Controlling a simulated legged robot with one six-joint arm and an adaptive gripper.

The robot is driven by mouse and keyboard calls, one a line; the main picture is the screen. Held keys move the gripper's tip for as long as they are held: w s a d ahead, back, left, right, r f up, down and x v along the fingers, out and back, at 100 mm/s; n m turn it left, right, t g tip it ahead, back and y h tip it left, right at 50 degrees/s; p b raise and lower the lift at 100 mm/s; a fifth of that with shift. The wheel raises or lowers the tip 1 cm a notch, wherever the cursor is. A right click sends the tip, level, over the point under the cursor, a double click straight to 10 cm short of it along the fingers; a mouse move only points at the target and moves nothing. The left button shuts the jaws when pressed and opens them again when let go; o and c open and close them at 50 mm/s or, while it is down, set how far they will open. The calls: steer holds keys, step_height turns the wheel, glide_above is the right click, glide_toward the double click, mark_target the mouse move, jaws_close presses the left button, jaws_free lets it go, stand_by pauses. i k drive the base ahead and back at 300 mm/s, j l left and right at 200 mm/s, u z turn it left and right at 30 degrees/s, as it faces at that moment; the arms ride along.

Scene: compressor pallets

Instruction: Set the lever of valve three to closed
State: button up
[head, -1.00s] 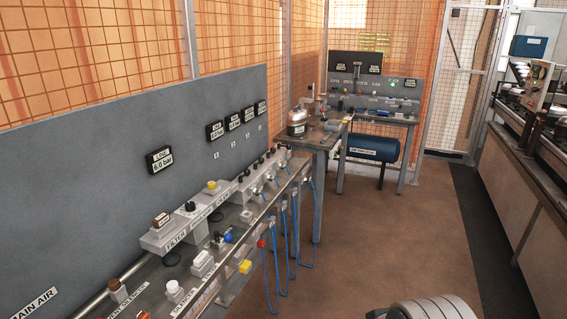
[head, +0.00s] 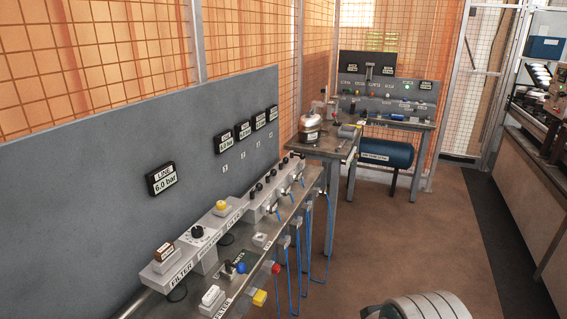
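A row of valves with black knobs (head: 270,175) runs along the far part of the bench below the grey back panel. The small numbers on the panel above them are too small to read surely, so I cannot tell which is valve three. Small light levers or fittings (head: 289,191) sit at the front of this row, with blue hoses (head: 299,250) hanging below. The lever positions are too small to make out. My gripper is not in view; only a grey rounded part of my own body shows at the bottom right.
A line gauge (head: 160,178) reads 6.0 bar, with several more displays (head: 247,130) to its right. A yellow button (head: 221,206) and a filter block (head: 165,262) are nearer. A side table (head: 330,145) stands beyond the bench. Brown floor (head: 400,235) is clear on the right.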

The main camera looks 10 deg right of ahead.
mark_target(285, 159)
steer(key=i+l, duration=0.25)
steer(key=i, duration=0.3)
steer(key=i+l+u, duration=0.1)
steer(key=i, duration=0.45)
steer(key=i+l, duration=0.4)
steer(key=i+l+u, duration=0.1)
steer(key=i+l, duration=0.15)
steer(key=i, duration=0.4)
steer(key=i+l, duration=0.35)
steer(key=i, duration=0.2)
steer(key=j+u, duration=0.05)
